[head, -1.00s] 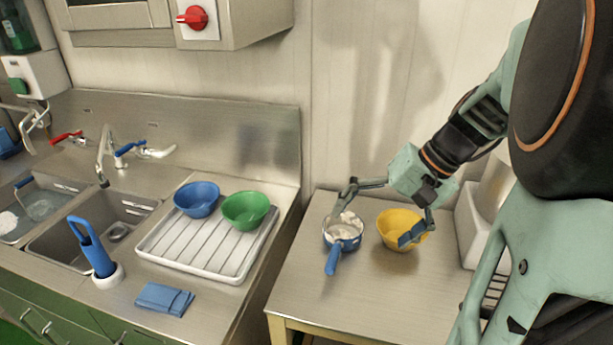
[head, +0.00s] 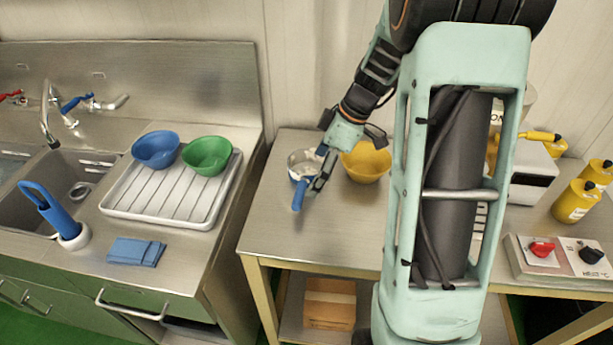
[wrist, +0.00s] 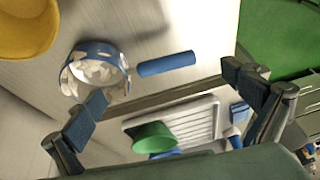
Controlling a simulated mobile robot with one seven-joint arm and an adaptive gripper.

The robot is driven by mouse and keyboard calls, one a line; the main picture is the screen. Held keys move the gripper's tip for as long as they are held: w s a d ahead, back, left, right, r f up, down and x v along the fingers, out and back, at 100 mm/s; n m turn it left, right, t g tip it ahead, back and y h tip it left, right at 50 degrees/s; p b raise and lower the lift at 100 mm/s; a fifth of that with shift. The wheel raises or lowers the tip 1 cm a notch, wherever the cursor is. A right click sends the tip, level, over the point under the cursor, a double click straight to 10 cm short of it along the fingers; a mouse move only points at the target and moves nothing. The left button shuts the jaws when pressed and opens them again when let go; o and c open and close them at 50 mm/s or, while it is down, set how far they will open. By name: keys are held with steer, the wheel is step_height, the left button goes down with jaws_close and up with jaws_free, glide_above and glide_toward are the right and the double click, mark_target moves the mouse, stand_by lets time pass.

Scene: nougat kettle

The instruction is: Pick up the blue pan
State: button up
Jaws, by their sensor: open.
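The blue pan (head: 299,193) stands on the steel table left of the yellow bowl, its blue handle pointing toward the front. It holds pale, whitish stuff. In the wrist view the pan (wrist: 166,64) lies at upper left with its handle pointing right. My gripper (wrist: 165,92) is open and empty. In the wrist view one fingertip shows close to the pan's body and the other beyond the handle's free end. In the head view my gripper (head: 322,172) is over the pan's right side, hiding part of it. I cannot tell whether it touches.
The yellow bowl (head: 366,162) stands close on the pan's right. Left across a gap, a white drying rack (head: 170,205) holds a blue bowl (head: 156,149) and a green bowl (head: 208,156). Yellow bottles (head: 576,201) and a control box (head: 560,257) stand right. The table's front left is clear.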

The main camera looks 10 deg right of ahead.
mark_target(304, 181)
steer(key=shift+d+p+x, duration=0.1)
steer(key=shift+p+x, duration=0.3)
steer(key=shift+x, duration=1.3)
steer(key=shift+d+p+x, duration=0.15)
steer(key=shift+p+x, duration=0.25)
steer(key=shift+x, duration=1.35)
steer(key=shift+w, duration=0.15)
steer(key=c, duration=1.1)
steer(key=shift+c, duration=0.2)
